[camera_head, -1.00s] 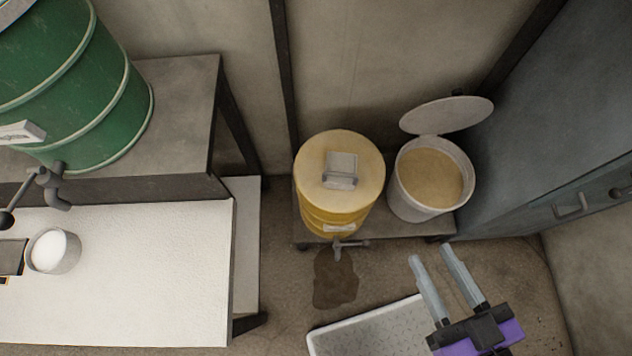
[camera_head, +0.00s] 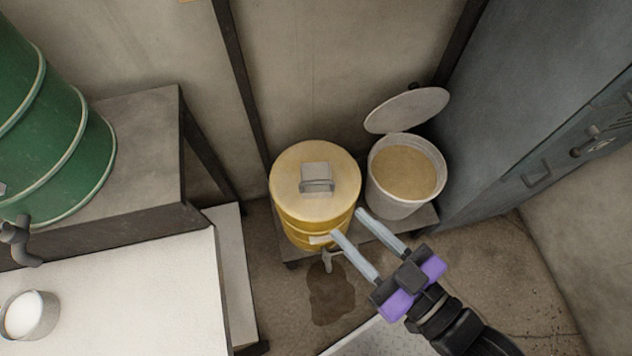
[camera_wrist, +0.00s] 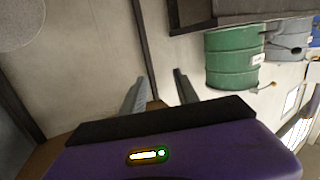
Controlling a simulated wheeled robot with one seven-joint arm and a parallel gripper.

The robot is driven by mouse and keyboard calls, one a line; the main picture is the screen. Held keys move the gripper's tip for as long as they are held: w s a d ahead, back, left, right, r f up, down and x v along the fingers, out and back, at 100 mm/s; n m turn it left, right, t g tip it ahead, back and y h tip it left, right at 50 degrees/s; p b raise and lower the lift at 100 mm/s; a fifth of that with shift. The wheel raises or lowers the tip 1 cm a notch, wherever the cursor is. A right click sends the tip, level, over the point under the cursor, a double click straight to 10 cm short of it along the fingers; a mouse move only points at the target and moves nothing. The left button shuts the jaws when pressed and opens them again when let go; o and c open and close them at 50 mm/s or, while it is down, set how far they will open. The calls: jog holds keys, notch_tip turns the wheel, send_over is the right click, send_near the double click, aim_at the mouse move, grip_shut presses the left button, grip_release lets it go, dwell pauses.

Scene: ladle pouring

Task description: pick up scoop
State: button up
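The scoop (camera_head: 317,178) is a grey metal piece with a squared handle. In the wrist view my gripper (camera_wrist: 157,82) also shows open with nothing between the fingers. The scoop cannot be made out in the wrist view.
A white bucket (camera_head: 398,204) of tan granules, its lid (camera_head: 407,110) raised, stands right of the drum. A green barrel (camera_head: 62,135) stands on a bench at left, above a white table (camera_head: 150,292). A blue-grey cabinet (camera_head: 530,120) bounds the right. A dark stain (camera_head: 331,294) marks the floor.

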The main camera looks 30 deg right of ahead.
jog(key=w+a+f+n+g+h+b, duration=0.15)
jog(key=w+a+f+n, duration=0.3)
jog(key=w+f, duration=0.45)
jog(key=w+a+f+n+g+h+b, duration=0.1)
jog(key=w+a+f+n+g, duration=0.2)
jog(key=w+a+f, duration=0.55)
jog(key=g+h, duration=0.5)
jog(key=h, duration=0.5)
send_near(316, 181)
jog(key=shift+y, duration=0.25)
jog(key=x, duration=0.5)
jog(key=shift+w+d, duration=0.15)
jog(key=shift+w, duration=0.05)
jog(key=shift+d+f+b, duration=0.15)
jog(key=shift+d+b, duration=0.05)
jog(key=shift+b, duration=0.1)
jog(key=b+x, duration=0.1)
jog(key=x, duration=0.6)
jog(key=shift+w+f, duration=0.1)
jog(key=shift+f, duration=0.2)
jog(key=shift+c, duration=0.3)
grip_shut()
